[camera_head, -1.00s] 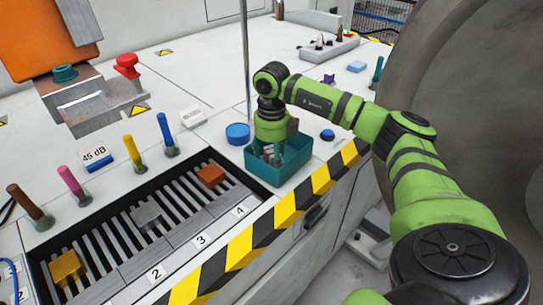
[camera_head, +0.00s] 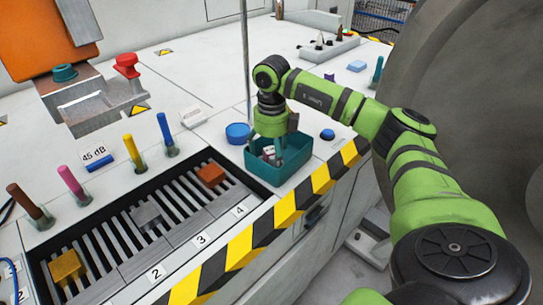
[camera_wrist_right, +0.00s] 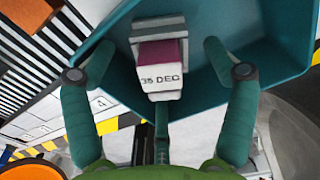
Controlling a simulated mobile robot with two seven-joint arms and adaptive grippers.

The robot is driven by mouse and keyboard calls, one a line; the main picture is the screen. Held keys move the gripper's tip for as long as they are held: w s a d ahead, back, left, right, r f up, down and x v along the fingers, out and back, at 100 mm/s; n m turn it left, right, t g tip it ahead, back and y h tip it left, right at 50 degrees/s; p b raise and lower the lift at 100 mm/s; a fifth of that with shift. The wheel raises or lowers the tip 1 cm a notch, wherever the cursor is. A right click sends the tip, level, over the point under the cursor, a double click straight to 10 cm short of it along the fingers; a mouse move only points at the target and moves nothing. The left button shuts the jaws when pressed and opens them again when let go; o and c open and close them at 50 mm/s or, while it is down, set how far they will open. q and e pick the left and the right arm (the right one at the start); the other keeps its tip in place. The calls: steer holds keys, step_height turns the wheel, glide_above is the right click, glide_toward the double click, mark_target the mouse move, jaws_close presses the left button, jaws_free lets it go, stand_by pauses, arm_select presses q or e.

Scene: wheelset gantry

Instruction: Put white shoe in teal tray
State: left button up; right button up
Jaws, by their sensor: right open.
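A white shoe (camera_wrist_right: 160,80) with a purple patch and a "35 DEG" label is inside the teal tray (camera_wrist_right: 285,55), as the right wrist view shows. In the head view, the white shoe (camera_head: 267,152) shows as a small pale block in the teal tray (camera_head: 292,168), partly hidden by my fingers. My right gripper (camera_head: 273,150) points down over the tray. Its fingers are spread to either side of the shoe, with gaps between, as the wrist view shows. My left gripper is not in view.
A blue round lid (camera_head: 238,133) and a white block (camera_head: 193,117) lie left of the tray. A slotted rack (camera_head: 150,220) with an orange block (camera_head: 210,175) is at front left, with several coloured pegs behind. A striped edge (camera_head: 300,205) runs along the bench front.

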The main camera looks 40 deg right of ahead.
step_height(320, 180, up, 11)
steer(key=shift+f, duration=0.2)
stand_by(0.6)
